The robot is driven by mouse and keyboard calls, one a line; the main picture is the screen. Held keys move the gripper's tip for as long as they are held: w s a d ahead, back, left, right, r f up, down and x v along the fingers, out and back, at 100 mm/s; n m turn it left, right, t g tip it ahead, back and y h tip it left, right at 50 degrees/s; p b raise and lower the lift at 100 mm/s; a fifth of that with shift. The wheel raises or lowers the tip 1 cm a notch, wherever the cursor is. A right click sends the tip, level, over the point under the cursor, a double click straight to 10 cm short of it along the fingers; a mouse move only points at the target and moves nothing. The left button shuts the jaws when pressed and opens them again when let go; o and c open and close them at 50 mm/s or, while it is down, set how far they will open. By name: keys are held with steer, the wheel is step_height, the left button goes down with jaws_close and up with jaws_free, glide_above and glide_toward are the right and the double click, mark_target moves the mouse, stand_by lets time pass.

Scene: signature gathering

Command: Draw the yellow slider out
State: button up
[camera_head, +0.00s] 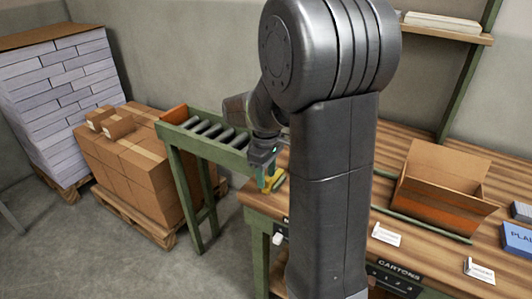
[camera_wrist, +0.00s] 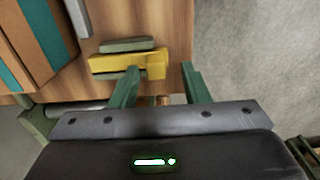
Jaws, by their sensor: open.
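The yellow slider (camera_wrist: 108,64) lies on the wooden table top near its edge, with a wider block at its right end in the wrist view. A dark green piece (camera_wrist: 126,45) sits just beyond it. In the head view the slider (camera_head: 279,183) shows small at the left end of the table. My gripper (camera_wrist: 159,74) is open. Its left finger tip overlaps the slider's near side in the wrist view, and its right finger is past the slider's right end. The wide end appears between the fingers. I cannot tell whether either finger touches it.
A green roller conveyor (camera_head: 215,140) stands left of the wooden table (camera_head: 400,150). An open carton (camera_head: 432,205) and white cards (camera_head: 386,234) lie on the table's right part. Boxed pallets (camera_head: 135,165) stand at the left. Bare floor (camera_wrist: 250,50) shows beyond the table edge.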

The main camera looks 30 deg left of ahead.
step_height(320, 180, up, 12)
steer(key=shift+p, duration=0.3)
steer(key=shift+f, duration=0.1)
step_height(320, 180, down, 14)
steer(key=shift+r+b, duration=0.1)
steer(key=shift+b, duration=0.3)
steer(key=shift+w, duration=0.65)
steer(key=shift+d, duration=0.1)
